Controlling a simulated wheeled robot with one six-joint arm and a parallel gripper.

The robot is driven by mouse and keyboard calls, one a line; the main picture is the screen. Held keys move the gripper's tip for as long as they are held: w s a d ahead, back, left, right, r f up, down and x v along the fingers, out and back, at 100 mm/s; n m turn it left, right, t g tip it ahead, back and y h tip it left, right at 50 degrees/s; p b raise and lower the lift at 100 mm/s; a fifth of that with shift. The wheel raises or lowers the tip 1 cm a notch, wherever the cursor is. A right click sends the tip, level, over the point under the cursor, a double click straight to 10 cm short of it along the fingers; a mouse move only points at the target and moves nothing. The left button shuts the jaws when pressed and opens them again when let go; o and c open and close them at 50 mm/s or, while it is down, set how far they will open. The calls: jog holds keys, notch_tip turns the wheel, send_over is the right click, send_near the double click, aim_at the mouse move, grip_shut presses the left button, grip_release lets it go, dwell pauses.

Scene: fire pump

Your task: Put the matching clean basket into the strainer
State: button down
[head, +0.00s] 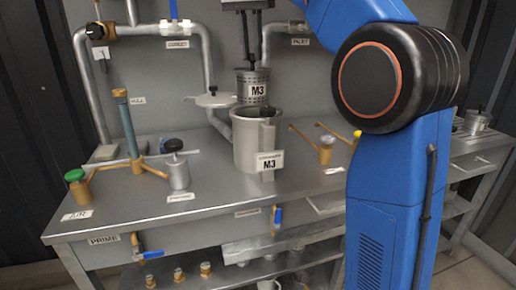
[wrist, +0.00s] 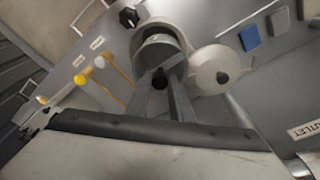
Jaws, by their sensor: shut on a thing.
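A perforated grey metal basket (head: 252,76) with an M3 label hangs upright from my gripper (head: 247,62). My gripper is shut on the black knob of its handle, which also shows in the wrist view (wrist: 160,80). Below it stands the open grey strainer pot (head: 245,150), with an M3 tag on its front. The basket's lower edge is at about the height of the pot's rim; I cannot tell whether it is just inside. The strainer lid (head: 212,99) is swung aside to the left, and shows in the wrist view (wrist: 217,70) beside the pot.
A silver canister (head: 178,174) and a green-capped brass fitting (head: 77,186) stand on the bench left. Pipes run behind the pot. Further baskets (head: 477,122) stand on the far-right bench.

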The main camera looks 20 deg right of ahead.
aim_at(253, 71)
jog(key=shift+w+d, duration=0.1)
jog(key=shift+d, duration=0.45)
jog(key=shift+d+f, duration=0.1)
jog(key=shift+f, duration=0.15)
notch_tip(253, 71, down, 17)
jog(key=shift+f, duration=0.1)
jog(key=c, duration=1.6)
grip_release()
jog(key=shift+f, duration=0.1)
jog(key=shift+o, duration=0.2)
jog(key=r, duration=0.4)
jog(key=a+r, duration=0.1)
jog(key=r, duration=0.3)
jog(key=s+r, duration=0.1)
jog(key=r, duration=0.3)
jog(key=shift+a+r, duration=0.1)
jog(key=shift+a, duration=0.05)
jog(key=shift+s, duration=0.1)
